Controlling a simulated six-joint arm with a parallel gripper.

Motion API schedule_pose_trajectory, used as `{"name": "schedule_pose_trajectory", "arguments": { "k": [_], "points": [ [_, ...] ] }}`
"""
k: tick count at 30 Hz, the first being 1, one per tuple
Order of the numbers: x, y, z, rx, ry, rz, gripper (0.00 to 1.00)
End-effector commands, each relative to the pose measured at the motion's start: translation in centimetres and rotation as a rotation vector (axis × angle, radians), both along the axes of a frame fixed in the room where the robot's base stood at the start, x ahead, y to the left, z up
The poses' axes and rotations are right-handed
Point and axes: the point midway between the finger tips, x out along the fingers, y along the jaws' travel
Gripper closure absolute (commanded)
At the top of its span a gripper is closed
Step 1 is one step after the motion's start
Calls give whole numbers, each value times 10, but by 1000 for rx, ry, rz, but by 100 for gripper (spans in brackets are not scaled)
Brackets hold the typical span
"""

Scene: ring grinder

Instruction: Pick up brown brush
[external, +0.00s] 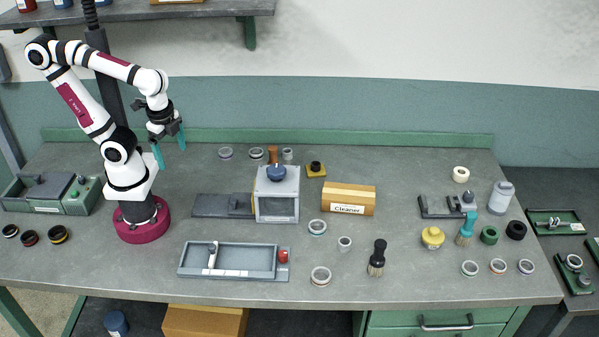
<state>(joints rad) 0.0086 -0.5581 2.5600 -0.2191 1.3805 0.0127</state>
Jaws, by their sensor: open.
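A brown upright piece (273,154), which looks like the handle of the brown brush, shows behind the white box-shaped machine (277,195) with a blue knob on top. Its lower part is hidden by the machine. My gripper (170,152) has teal fingers and is open and empty, raised at the left, well to the left of the brown piece. A black-handled brush (377,258) stands near the front of the bench. A teal-handled brush (467,229) stands at the right.
An orange-brown Cleaner box (348,199) stands right of the machine. Several rings and a yellow-black item (316,169) lie around the brown piece. A grey tray (230,260) lies in front. The bench's back left is mostly clear.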

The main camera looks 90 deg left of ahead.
Motion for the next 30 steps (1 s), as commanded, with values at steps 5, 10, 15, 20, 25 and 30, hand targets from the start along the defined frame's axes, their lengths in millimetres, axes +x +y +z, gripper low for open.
{"name": "schedule_pose_trajectory", "arguments": {
  "k": [5,10,15,20,25,30],
  "points": [
    [0,0,0,0,0,0,10],
    [0,0,0,0,0,0,31],
    [0,0,0,0,0,0,31],
    [5,-9,-8,-117,76,249,31],
    [76,-11,-31,-581,281,1225,31],
    [155,114,-75,-1167,428,2267,31]
  ]
}}
